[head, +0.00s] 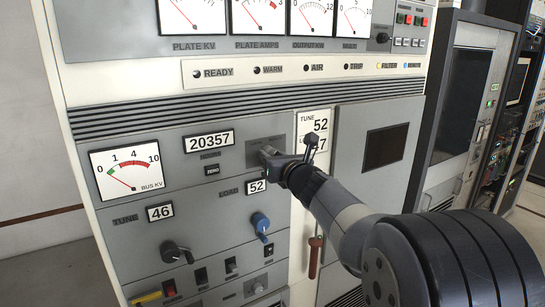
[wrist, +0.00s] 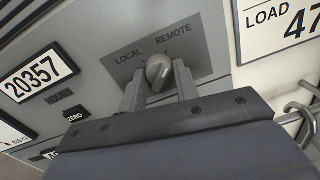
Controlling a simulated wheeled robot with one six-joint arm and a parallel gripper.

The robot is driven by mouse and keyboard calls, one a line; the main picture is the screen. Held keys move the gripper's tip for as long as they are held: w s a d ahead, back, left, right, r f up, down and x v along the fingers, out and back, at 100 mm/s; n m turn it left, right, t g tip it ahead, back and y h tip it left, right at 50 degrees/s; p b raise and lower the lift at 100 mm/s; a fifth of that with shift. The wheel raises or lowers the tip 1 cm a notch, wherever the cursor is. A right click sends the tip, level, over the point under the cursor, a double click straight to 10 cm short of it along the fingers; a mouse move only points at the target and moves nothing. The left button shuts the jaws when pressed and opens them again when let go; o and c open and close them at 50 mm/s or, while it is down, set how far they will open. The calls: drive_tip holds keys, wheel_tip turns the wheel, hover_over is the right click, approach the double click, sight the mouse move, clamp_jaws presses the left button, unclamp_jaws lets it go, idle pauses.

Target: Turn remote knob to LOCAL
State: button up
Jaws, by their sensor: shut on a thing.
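The remote knob (wrist: 158,70) is a small grey rotary knob on a darker grey plate (wrist: 200,62) in the wrist view. The word LOCAL is printed to its left and REMOTE above it to the right. My gripper (wrist: 160,80) has one finger on each side of the knob and is shut on it. I cannot tell clearly which word the knob points at. In the head view my gripper (head: 277,158) reaches the same plate (head: 266,150), right of the 20357 hours counter, and hides most of the knob.
The hours counter (head: 209,142) and ZERO button (head: 212,170) lie left of the plate. A blue knob (head: 260,222) and black knob (head: 170,252) stick out below. A white TUNE/LOAD card (head: 313,122) and metal handle (head: 312,143) are close on the right.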

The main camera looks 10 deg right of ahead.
drive_tip(key=shift+c, duration=1.1)
drive_tip(key=shift+f+b, duration=0.1)
drive_tip(key=shift+b, duration=0.3)
drive_tip(key=shift+d+n+y+b, duration=0.1)
drive_tip(key=shift+n+y+b, duration=0.2)
drive_tip(key=shift+n+b, duration=4.3)
drive_tip(key=shift+d+n+y+b, duration=0.1)
drive_tip(key=shift+n+y+b, duration=0.2)
drive_tip(key=shift+n+b, duration=4.25)
drive_tip(key=shift+n, duration=0.35)
